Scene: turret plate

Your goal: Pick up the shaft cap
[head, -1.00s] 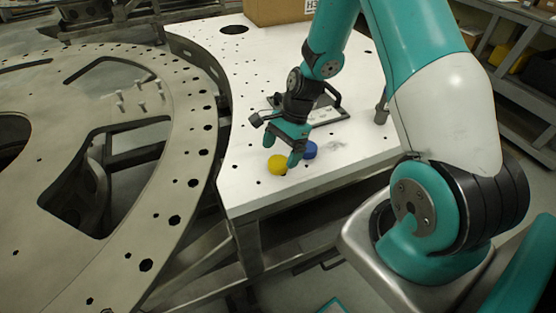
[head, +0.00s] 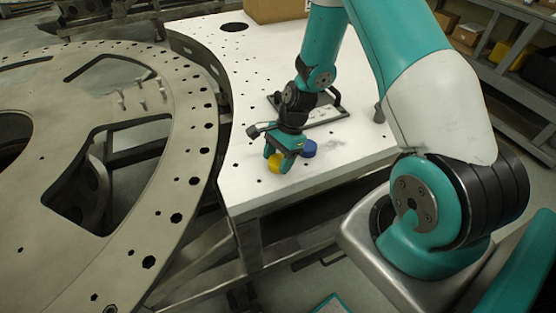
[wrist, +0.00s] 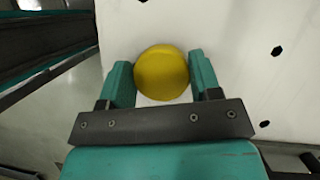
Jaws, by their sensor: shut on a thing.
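The shaft cap appears to be the round yellow piece (wrist: 162,73), which sits between the two teal fingers of my gripper (wrist: 162,80) in the wrist view. In the head view the yellow cap (head: 274,163) shows low between the fingers of my gripper (head: 280,163), over the white plate near its front edge. My gripper is shut on the yellow cap. A blue cap (head: 309,149) stands on the plate just right of my gripper, close beside it. I cannot tell whether the yellow cap still touches the plate.
The white plate (head: 235,90) has many small holes. A dark bracket with a handle (head: 325,113) lies behind my gripper, and a cardboard box (head: 275,10) stands at the back. A large metal ring with several upright pins (head: 195,130) is at the left, across a narrow gap.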

